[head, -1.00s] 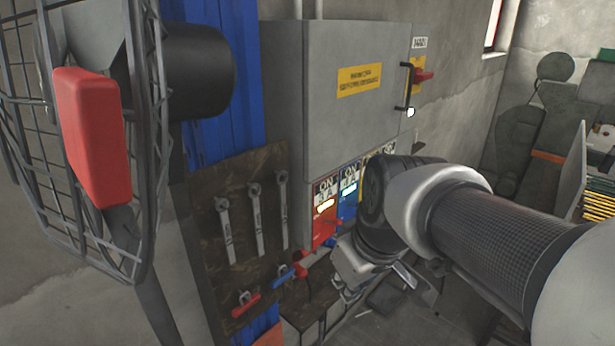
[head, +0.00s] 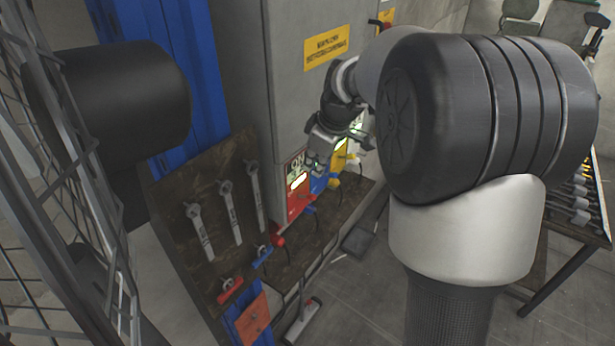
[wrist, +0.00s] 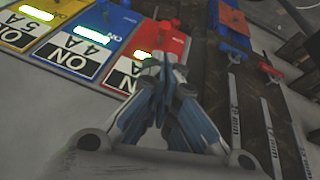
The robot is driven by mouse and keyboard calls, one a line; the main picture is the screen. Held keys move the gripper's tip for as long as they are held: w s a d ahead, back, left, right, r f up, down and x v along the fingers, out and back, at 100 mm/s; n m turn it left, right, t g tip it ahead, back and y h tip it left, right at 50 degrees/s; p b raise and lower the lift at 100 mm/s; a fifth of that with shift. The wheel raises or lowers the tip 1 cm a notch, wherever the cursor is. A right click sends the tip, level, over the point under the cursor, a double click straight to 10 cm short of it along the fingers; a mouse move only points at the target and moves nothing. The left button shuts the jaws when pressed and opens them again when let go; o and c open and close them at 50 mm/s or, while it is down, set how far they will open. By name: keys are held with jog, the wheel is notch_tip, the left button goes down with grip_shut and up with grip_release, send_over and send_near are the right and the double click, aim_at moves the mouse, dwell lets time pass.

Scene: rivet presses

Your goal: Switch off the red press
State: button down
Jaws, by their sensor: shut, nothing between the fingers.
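The red switch panel (head: 298,200) is leftmost in a row of coloured panels on the grey cabinet's lower front in the head view. Above its red part is an ON label (head: 295,166) and a lit indicator (head: 298,181). My gripper (head: 317,164) is beside the panels' upper part. In the wrist view my gripper (wrist: 163,58) is shut and empty, with its tips overlapping the red panel (wrist: 163,32) and partly covering its ON label (wrist: 125,72). Contact cannot be told. The red panel's lever is not clearly seen.
A blue panel (wrist: 117,22) and yellow panel (wrist: 45,20), both lit and marked ON, adjoin the red one. A brown tool board (head: 165,205) with wrenches stands left. A wire cage (head: 85,215) is nearer. A dark shelf (head: 335,215) lies below the panels.

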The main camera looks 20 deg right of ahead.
send_near(308, 198)
jog(key=w+f, duration=0.2)
jog(key=w+a+f, duration=0.1)
jog(key=w+f, duration=0.1)
jog(key=shift+f, duration=0.15)
jog(key=shift+f+b, duration=0.1)
jog(key=shift+b, duration=0.35)
jog(key=shift+s+d+f+b, duration=0.1)
jog(key=shift+s+b, duration=0.1)
jog(key=shift+b, duration=0.25)
